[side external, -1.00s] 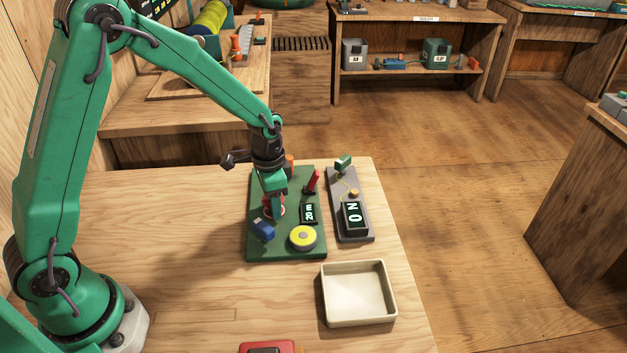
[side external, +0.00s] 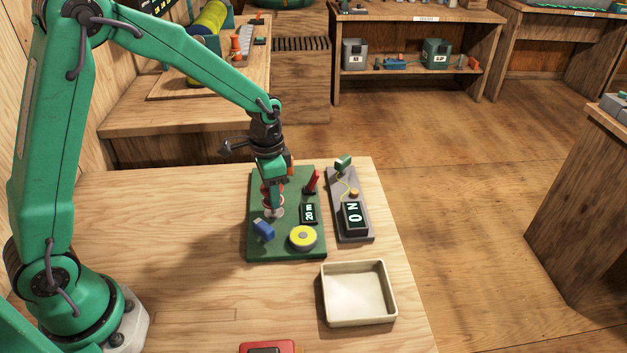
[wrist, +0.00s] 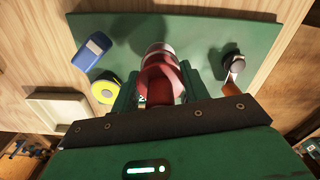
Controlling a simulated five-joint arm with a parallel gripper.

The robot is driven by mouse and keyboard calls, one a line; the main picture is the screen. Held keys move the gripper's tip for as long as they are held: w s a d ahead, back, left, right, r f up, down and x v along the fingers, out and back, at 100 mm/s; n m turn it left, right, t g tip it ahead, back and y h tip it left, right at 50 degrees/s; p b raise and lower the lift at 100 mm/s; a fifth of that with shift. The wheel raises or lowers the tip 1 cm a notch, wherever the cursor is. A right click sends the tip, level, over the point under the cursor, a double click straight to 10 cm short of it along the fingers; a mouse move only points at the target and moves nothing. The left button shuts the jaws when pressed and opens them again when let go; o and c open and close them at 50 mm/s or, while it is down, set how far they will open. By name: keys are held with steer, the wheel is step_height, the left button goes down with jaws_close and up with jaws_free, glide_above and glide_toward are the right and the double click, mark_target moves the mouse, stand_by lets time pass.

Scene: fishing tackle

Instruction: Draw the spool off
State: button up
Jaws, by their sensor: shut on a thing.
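A red spool with paler rims (wrist: 160,72) is between the fingers of my gripper (wrist: 158,92) in the wrist view. In the side view my gripper (side external: 272,194) is shut on it above the green board (side external: 258,247). A pale round seat (side external: 274,212) shows on the board just below the fingers. I cannot tell whether a post still runs inside the spool, as my fingers hide most of it.
On the board are a blue block (side external: 263,230), a yellow disc (side external: 303,237), a red lever (side external: 312,181) and a small display (side external: 309,213). A grey panel (side external: 353,235) stands to the right. An empty cream tray (side external: 358,318) lies in front. The table's left side is clear.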

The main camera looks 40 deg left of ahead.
steer(key=shift+r, duration=0.9)
